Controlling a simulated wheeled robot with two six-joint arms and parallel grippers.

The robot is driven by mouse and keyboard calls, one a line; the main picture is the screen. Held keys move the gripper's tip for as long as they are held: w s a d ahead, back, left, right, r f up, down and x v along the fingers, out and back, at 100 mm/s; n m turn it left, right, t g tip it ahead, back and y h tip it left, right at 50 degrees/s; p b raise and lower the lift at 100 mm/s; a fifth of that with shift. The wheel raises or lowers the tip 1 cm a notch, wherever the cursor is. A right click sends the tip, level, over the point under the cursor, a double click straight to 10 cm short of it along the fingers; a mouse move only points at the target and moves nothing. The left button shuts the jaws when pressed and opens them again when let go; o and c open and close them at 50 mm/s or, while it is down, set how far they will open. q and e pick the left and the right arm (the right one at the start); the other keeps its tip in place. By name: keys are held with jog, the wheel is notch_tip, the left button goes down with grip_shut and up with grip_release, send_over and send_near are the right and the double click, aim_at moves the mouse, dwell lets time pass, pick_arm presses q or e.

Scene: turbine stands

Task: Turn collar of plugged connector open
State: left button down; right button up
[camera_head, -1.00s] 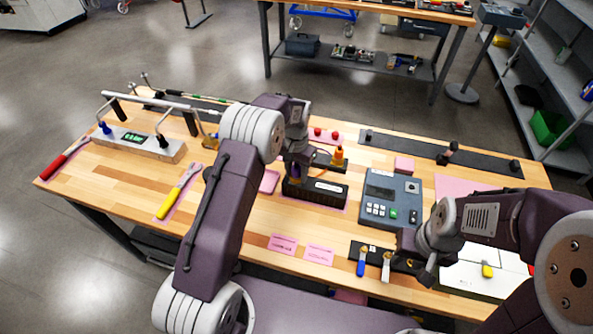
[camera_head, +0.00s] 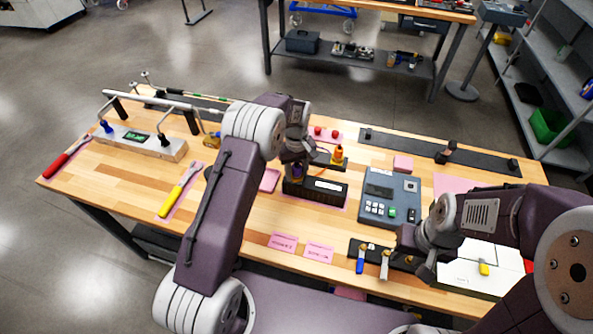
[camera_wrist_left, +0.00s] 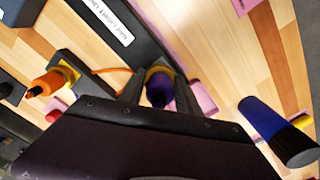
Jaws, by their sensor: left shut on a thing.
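A purple round connector (camera_wrist_left: 160,88) with a yellow ring at its base stands in the end of a black box (camera_head: 318,192). In the left wrist view the box (camera_wrist_left: 125,30) carries a white label. My left gripper (camera_head: 297,172) points down over the box's left end. In the left wrist view its fingers (camera_wrist_left: 160,92) are shut around the purple connector. The collar's markings and angle are hidden. My right gripper (camera_head: 408,256) hangs low over the black strip near the front edge; its fingers cannot be made out.
An orange connector (camera_head: 339,154) stands behind the box, also seen in the left wrist view (camera_wrist_left: 45,85). A grey keypad unit (camera_head: 391,197) stands to the right. A blue cylinder with a black end (camera_wrist_left: 275,130) is near the left gripper. Bare wood lies at the front left.

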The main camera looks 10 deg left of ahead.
aim_at(297, 166)
pick_arm(q)
jog(key=shift+n, duration=0.9)
jog(key=c, duration=0.8)
grip_release()
jog(key=shift+c, duration=0.2)
jog(key=shift+r, duration=0.15)
notch_tip(297, 166, up, 8)
jog(key=shift+f+b, duration=0.1)
jog(key=shift+b, duration=0.75)
jog(key=shift+r, duration=0.55)
